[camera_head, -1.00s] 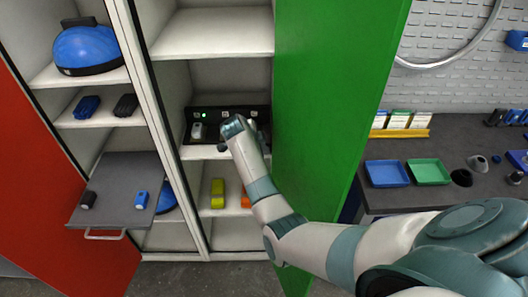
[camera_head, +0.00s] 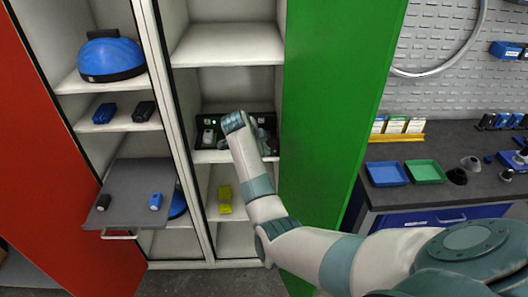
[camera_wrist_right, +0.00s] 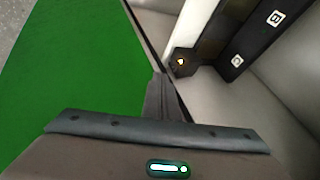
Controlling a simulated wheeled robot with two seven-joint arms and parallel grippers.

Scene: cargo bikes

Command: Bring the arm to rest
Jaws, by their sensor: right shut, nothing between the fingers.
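My right arm comes in from the lower right of the head view, in front of the open green door (camera_head: 340,110), and its wrist end is at the middle shelf of the cabinet. My right gripper (camera_wrist_right: 162,98) is shut and empty in the right wrist view, its fingers beside the green door's edge. In the head view its fingers are mostly hidden behind my wrist. A black dock (camera_head: 207,122) with a grey item in it stands on that shelf, partly behind my wrist. My left gripper is not in view.
A yellow battery (camera_head: 225,199) sits on the shelf below. A pull-out tray (camera_head: 128,212) holds a black and a blue item. A blue helmet (camera_head: 111,58) is higher up. The red door (camera_head: 70,170) stands open. A workbench (camera_head: 400,198) with blue and green trays is at the right.

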